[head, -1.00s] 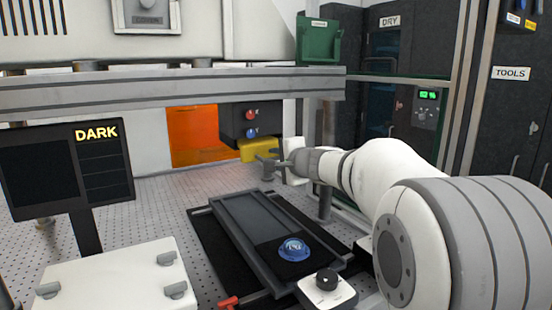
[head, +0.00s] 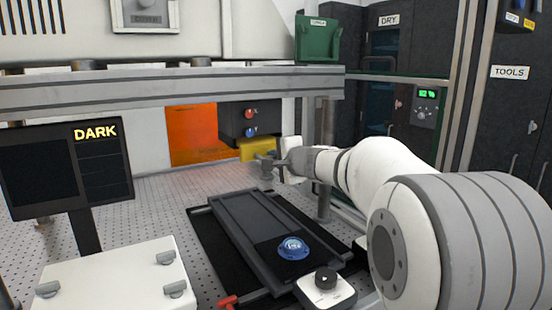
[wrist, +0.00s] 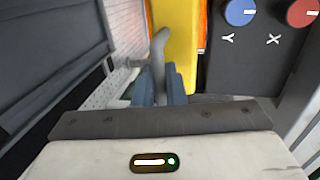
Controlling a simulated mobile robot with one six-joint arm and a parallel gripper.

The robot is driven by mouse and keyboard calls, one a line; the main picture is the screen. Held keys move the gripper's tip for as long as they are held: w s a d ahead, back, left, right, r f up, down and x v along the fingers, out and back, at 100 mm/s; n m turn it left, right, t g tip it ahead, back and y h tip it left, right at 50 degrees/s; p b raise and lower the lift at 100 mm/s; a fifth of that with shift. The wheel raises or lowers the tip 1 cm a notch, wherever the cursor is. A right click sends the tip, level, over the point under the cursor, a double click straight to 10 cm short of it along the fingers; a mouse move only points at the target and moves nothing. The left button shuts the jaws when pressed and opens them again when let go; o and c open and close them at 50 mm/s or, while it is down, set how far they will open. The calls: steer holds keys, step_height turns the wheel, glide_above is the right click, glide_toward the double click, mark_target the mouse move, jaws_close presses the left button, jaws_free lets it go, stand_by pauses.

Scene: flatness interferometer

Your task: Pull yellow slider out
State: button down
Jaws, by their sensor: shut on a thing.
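The yellow slider (head: 255,150) is a yellow block under the dark box with the red and blue knobs. In the wrist view the yellow slider (wrist: 173,40) runs up and down beside that box, with a grey handle (wrist: 160,50) on it. My gripper (head: 266,162) is at the slider's near end. In the wrist view my gripper (wrist: 158,85) has its blue-grey fingers closed on the grey handle. The fingers hide the handle's lower part.
The dark box (head: 238,122) carries a red X knob (wrist: 303,12) and a blue Y knob (wrist: 240,12). An orange panel (head: 195,135) stands behind. A dark tray (head: 235,215) with a blue disc (head: 293,248) lies below my arm. A DARK screen (head: 105,180) stands left.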

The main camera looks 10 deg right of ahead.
steer(key=f+b+v, duration=0.1)
steer(key=b+v, duration=0.1)
steer(key=v, duration=0.4)
steer(key=f+b+v, duration=0.1)
steer(key=b+v, duration=0.2)
steer(key=v, duration=0.3)
steer(key=shift+s+f, duration=0.2)
steer(key=shift+f, duration=0.05)
steer(key=shift+d, duration=0.1)
steer(key=c, duration=1.6)
jaws_free()
steer(key=v, duration=0.7)
steer(key=shift+s+d, duration=0.15)
steer(key=shift+s, duration=0.15)
